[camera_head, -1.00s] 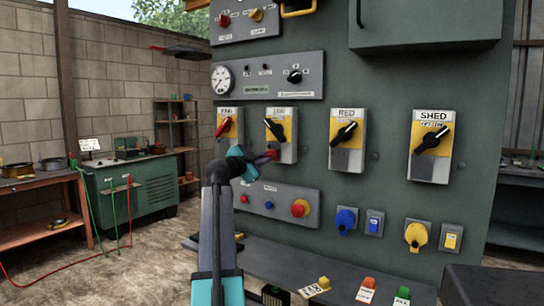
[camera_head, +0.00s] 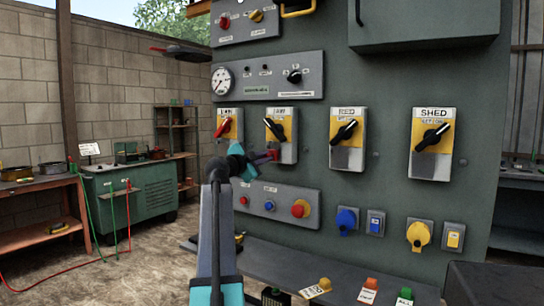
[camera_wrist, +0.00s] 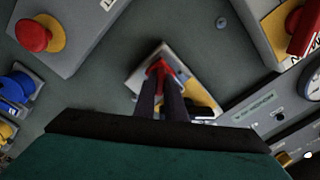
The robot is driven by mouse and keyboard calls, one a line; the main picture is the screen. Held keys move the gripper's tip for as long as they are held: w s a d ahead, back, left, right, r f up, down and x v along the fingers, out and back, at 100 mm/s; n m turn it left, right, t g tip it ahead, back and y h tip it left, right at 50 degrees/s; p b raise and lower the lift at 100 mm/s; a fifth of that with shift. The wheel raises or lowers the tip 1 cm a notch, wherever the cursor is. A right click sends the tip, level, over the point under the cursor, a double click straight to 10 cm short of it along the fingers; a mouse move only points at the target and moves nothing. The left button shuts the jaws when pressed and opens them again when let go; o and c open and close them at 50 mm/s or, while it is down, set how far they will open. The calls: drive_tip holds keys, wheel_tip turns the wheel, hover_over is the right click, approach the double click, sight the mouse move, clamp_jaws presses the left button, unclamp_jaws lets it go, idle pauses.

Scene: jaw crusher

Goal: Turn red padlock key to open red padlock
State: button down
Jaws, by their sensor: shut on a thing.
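My gripper (camera_head: 265,156) reaches to the lower part of the second switch box from the left (camera_head: 281,128), which has a black handle on a yellow plate. In the wrist view its two dark fingers (camera_wrist: 161,82) are shut on a small red thing (camera_wrist: 158,68) against the grey end of that box. The red thing is at the red padlock and its key; the fingers hide most of it, so I cannot tell key from padlock body or whether the shackle is open. A bit of red (camera_head: 274,154) also shows at the fingertips in the head view.
A switch box with a red handle (camera_head: 223,126) is to the left, and RED (camera_head: 347,138) and SHED (camera_head: 432,142) boxes to the right. A button panel (camera_head: 279,203) with a red button lies just below my gripper. Tags and padlocks lie on the ledge (camera_head: 340,280).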

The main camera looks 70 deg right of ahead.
drive_tip(key=shift+d+m+b, duration=0.1)
drive_tip(key=shift+m+b, duration=0.5)
drive_tip(key=shift+b, duration=0.4)
drive_tip(key=c, duration=1.7)
unclamp_jaws()
drive_tip(key=shift+s, duration=0.1)
drive_tip(key=shift+c, duration=0.2)
drive_tip(key=b+v, duration=0.2)
drive_tip(key=v, duration=0.6)
idle(0.5)
idle(0.5)
